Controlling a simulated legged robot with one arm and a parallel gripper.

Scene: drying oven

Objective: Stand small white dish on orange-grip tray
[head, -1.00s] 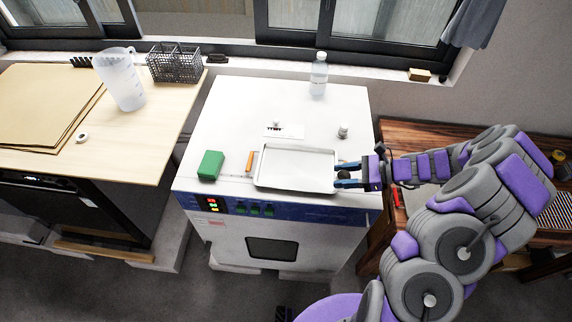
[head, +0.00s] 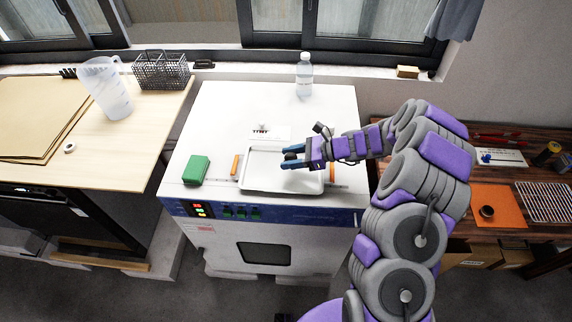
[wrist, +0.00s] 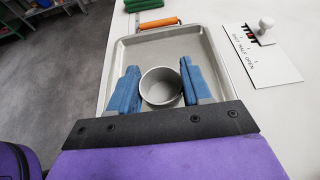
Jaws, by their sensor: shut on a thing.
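The small white dish (wrist: 161,87) shows in the wrist view as a round, open-topped, pale grey cup between my two blue fingers. My gripper (head: 292,156) is shut on it, over the right part of the orange-grip tray (head: 255,184). The tray is a shallow, light metal pan on top of the white oven, with an orange grip (head: 236,165) at its left end. In the wrist view the tray (wrist: 116,72) lies behind and under the dish. In the head view my fingers mostly hide the dish. I cannot tell whether its base touches the tray.
A green block (head: 195,170) lies left of the tray. A small sign with a knob (head: 268,132) stands behind it, and a clear bottle (head: 304,76) at the oven's back. The tray's left part is bare. A wooden table (head: 500,180) is on the right.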

